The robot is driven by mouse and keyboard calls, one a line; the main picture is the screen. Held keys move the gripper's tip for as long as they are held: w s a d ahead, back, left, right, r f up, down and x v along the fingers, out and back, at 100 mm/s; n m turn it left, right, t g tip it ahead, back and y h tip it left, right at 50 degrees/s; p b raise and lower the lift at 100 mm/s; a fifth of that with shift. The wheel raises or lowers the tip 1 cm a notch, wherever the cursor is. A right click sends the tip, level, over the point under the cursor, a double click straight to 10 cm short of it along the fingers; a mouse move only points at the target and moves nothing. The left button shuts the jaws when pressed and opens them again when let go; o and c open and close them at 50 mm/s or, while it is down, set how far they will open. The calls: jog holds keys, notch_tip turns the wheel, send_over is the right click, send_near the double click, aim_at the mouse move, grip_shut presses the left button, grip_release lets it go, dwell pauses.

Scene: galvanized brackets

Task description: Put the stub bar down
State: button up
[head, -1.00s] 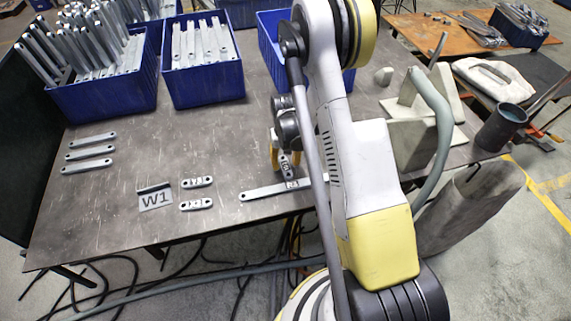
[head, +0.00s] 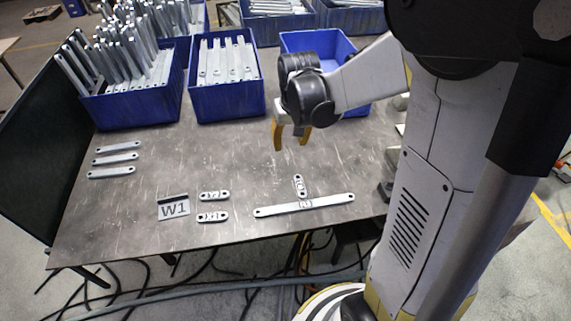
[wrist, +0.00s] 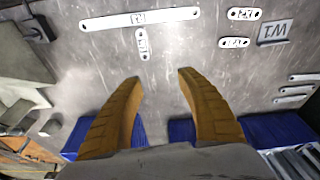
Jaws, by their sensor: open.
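A short galvanized stub bar (head: 298,185) lies flat on the dark table, pointing at the middle of a long flat bar (head: 305,205). They form a T; I cannot tell if they touch. In the wrist view the stub bar (wrist: 142,44) lies beyond my fingertips with nothing around it. My gripper (head: 291,142) hangs above the table, behind the stub bar. In the wrist view its two yellow fingers (wrist: 159,76) are apart and empty. Two more short bars (head: 214,196) (head: 212,217) lie to the left, beside the W1 plate (head: 173,207).
Blue bins of upright bars (head: 130,108) and flat bars (head: 228,103) stand at the back. Another blue bin (head: 318,40) stands behind my gripper. Several flat bars (head: 115,159) lie at the left. The table's middle is bare.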

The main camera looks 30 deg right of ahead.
jog(key=s+a+r+n+t, duration=0.1)
jog(key=s+a+r+t, duration=0.1)
jog(key=s+a+r, duration=0.2)
jog(key=s+a+r+n+t, duration=0.1)
jog(key=s+a+r, duration=0.4)
jog(key=s, duration=0.6)
jog(key=shift+s+a+r+t, duration=0.15)
jog(key=shift+a+r+t, duration=0.15)
jog(key=shift+r+t, duration=0.65)
